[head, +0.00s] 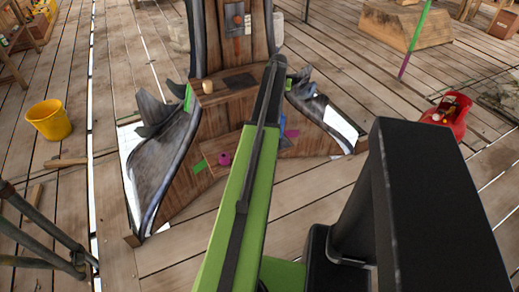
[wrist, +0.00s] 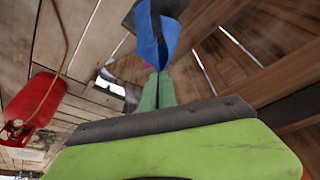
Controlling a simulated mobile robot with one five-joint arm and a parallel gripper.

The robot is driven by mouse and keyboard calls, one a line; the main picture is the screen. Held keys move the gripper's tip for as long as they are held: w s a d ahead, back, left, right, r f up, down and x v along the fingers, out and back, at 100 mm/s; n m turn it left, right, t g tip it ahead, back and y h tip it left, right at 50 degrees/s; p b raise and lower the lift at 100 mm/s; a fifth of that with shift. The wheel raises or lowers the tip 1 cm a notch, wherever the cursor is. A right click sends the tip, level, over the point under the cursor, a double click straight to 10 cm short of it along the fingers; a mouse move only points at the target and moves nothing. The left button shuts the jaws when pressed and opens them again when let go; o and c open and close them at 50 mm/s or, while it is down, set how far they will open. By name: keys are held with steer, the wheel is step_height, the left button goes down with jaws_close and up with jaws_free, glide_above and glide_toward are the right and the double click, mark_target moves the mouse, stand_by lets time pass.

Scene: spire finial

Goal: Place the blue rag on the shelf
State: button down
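The blue rag (wrist: 152,42) hangs crumpled at the tips of my gripper (wrist: 157,76) in the wrist view. The two green fingers close together on it. In the head view my green and black arm hides most of the gripper, and a small strip of blue (head: 282,126) shows just right of the arm. A wooden shelf (head: 226,96) juts from the front of the spire-like structure, with a dark flat piece and a small tan cup on it. A lower wooden ledge (head: 210,160) carries a round pink thing. I cannot tell whether the rag touches either.
Grey curved wings (head: 165,150) flank the structure. A yellow bucket (head: 49,119) stands at the left, a red canister (head: 448,115) at the right, also in the wrist view (wrist: 40,105). Metal tubes (head: 45,240) are at the lower left. Plank floor with gaps lies between.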

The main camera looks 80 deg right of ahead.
steer(key=s+d+n+t, duration=0.1)
steer(key=s+d+n, duration=0.2)
steer(key=s+d, duration=0.2)
steer(key=w+a+f+b, duration=0.6)
steer(key=f+b, duration=0.2)
steer(key=w+a+f+b, duration=0.7)
steer(key=f+b, duration=0.1)
steer(key=w+a+f+b, duration=0.7)
steer(key=f+b, duration=0.1)
steer(key=shift+a, duration=0.15)
steer(key=shift+w+a+f+b, duration=0.3)
steer(key=shift+w+a+b, duration=0.05)
steer(key=shift+b, duration=0.05)
steer(key=shift+w+a, duration=0.1)
steer(key=c, duration=1.2)
jaws_free()
